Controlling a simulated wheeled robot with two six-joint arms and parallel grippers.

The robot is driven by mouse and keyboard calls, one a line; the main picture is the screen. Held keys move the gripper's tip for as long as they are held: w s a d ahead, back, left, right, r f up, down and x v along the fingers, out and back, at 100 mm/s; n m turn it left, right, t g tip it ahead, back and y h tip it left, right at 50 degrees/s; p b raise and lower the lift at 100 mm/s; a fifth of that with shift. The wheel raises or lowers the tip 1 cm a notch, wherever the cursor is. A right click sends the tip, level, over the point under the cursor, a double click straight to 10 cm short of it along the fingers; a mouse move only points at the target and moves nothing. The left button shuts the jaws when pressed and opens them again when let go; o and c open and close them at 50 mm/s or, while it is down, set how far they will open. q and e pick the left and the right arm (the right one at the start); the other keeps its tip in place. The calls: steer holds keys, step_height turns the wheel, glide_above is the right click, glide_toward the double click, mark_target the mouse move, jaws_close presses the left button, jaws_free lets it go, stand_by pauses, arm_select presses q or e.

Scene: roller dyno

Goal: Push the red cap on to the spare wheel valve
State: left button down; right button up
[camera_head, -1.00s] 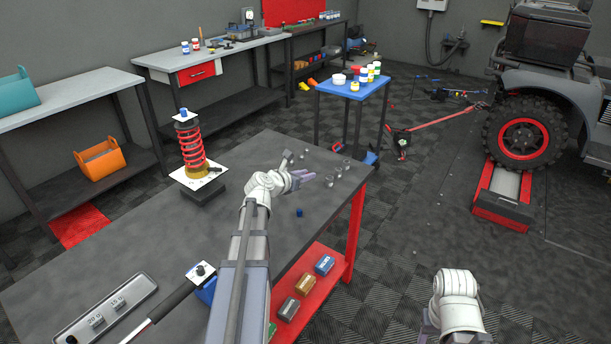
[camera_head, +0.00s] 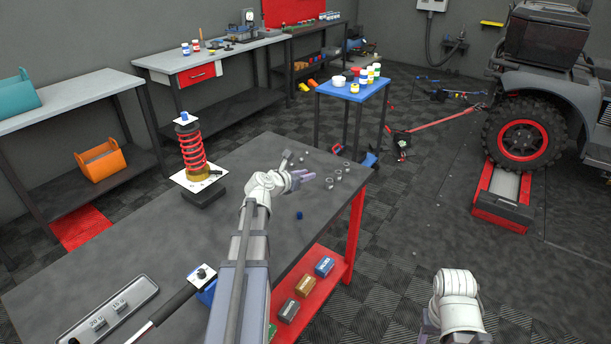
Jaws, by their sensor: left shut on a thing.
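My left gripper (camera_head: 304,179) is over the dark workbench (camera_head: 150,245), near its right edge. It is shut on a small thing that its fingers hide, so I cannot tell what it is. I see no red cap and no spare wheel valve in this view. A small blue piece (camera_head: 299,215) lies on the bench just below the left gripper in the picture. My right gripper (camera_head: 427,326) is at the bottom right, away from the bench, mostly hidden behind its own wrist.
Several small metal nuts (camera_head: 338,178) lie right of the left gripper. A red coil spring on a stand (camera_head: 192,152) rises to its left. A grey tray (camera_head: 108,308) lies front left. A blue table (camera_head: 350,91) stands behind.

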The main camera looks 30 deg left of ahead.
step_height(320, 180, up, 4)
steer(key=p, duration=0.4)
steer(key=shift+r, duration=0.2)
steer(key=shift+c, duration=0.5)
